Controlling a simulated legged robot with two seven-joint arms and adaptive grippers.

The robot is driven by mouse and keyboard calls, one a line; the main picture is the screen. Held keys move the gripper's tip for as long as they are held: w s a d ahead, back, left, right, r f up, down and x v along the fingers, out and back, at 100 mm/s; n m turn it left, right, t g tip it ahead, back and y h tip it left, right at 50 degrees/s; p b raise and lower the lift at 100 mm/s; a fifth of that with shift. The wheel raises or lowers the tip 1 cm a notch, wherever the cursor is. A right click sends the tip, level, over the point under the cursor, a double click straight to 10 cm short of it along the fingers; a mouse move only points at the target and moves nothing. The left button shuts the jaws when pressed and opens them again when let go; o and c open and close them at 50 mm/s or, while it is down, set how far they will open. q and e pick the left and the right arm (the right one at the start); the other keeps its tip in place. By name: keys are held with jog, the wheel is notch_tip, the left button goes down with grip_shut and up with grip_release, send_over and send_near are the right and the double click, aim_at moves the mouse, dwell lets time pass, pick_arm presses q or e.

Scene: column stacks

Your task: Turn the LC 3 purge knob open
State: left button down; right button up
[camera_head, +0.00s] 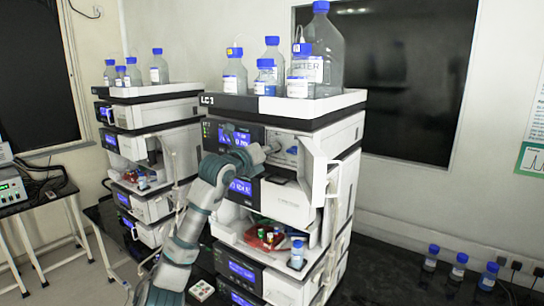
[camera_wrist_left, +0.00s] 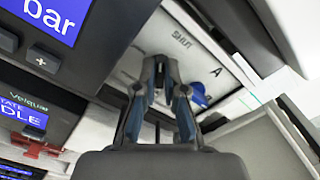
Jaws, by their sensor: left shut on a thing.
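The near stack's pump module has a pale panel (camera_wrist_left: 205,50) marked SHUT and A in the wrist view. My left gripper (camera_wrist_left: 160,68) is shut at this panel, with its fingertips close together on the purge knob. The knob is mostly hidden by the fingers, so its turn position cannot be told. In the head view my left gripper (camera_head: 270,149) reaches the upper module's front, beside a lit blue display (camera_head: 236,139). The label on the stack's top tray (camera_head: 232,101) looks like LC 1, in small print. My right gripper is not in view.
An open white door (camera_head: 322,170) stands right of my gripper. Blue-capped bottles (camera_head: 322,50) stand on top. A blue part (camera_wrist_left: 198,96) sits close to the right finger. A second stack (camera_head: 150,135) stands at left. More bottles (camera_head: 458,268) stand on the dark bench.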

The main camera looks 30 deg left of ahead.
pick_arm(q)
jog(key=shift+a+f+n+b, duration=0.15)
jog(key=shift+n+b, duration=0.45)
jog(key=shift+n, duration=1.9)
jog(key=shift+d+f+n+b, duration=0.1)
jog(key=shift+n+b, duration=0.5)
jog(key=shift+n, duration=1.9)
jog(key=shift+w, duration=0.1)
jog(key=c, duration=1.3)
grip_release()
jog(key=shift+a, duration=0.1)
jog(key=shift+o, duration=0.2)
jog(key=shift+a, duration=0.15)
jog(key=shift+a, duration=0.1)
jog(key=s+a, duration=0.1)
jog(key=s, duration=1.1)
jog(key=shift+f, duration=0.15)
